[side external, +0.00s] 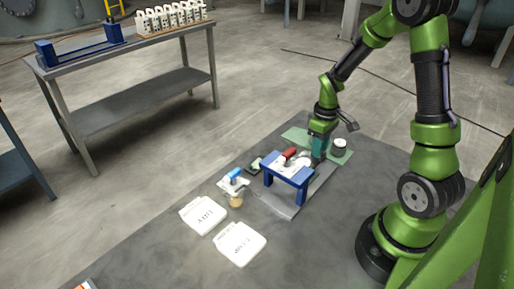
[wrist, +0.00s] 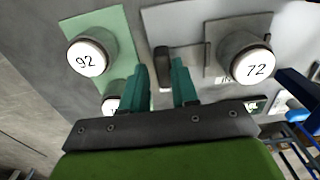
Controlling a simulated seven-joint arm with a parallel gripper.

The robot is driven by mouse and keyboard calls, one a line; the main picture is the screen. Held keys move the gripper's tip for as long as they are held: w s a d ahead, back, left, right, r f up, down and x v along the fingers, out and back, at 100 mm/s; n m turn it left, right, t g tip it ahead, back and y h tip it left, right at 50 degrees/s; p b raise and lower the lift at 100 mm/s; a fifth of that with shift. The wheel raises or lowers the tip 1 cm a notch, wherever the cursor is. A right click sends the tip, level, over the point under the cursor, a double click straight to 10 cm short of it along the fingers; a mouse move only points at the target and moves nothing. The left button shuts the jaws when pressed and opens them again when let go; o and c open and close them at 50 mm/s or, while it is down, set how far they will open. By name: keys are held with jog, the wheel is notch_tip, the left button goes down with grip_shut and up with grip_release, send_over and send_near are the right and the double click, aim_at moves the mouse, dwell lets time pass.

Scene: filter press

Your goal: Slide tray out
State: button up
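My gripper (wrist: 161,72) is open, with its two teal fingers apart. In the side view my gripper (side external: 319,143) is low at the back of the blue press frame (side external: 288,176). A dark upright handle (wrist: 163,60) stands in line with the gap between the fingertips; I cannot tell whether they touch it. A thin bar joins the handle to a grey metal tray (wrist: 224,27). A cylinder marked 72 (wrist: 246,65) stands on the tray. The tray lies on a larger grey plate (wrist: 172,22), whose front shows under the frame in the side view (side external: 286,208).
A green mat (wrist: 118,32) holds a cylinder marked 92 (wrist: 88,58) and another partly hidden by my finger (wrist: 111,104).

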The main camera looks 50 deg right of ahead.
jog(key=o, duration=0.3)
jog(key=shift+o, duration=0.2)
notch_tip(320, 180, up, 17)
dwell(0.4)
jog(key=s+a+r+m+t+y, duration=0.1)
jog(key=s+a+r+m+t, duration=0.1)
jog(key=a, duration=0.8)
jog(key=s+a+r+m+t+y, duration=0.1)
jog(key=s+a+t, duration=0.3)
jog(key=a, duration=0.5)
jog(key=shift+a+r+m+t, duration=0.35)
jog(key=shift+r+m+t, duration=0.15)
jog(key=shift+r+t, duration=0.1)
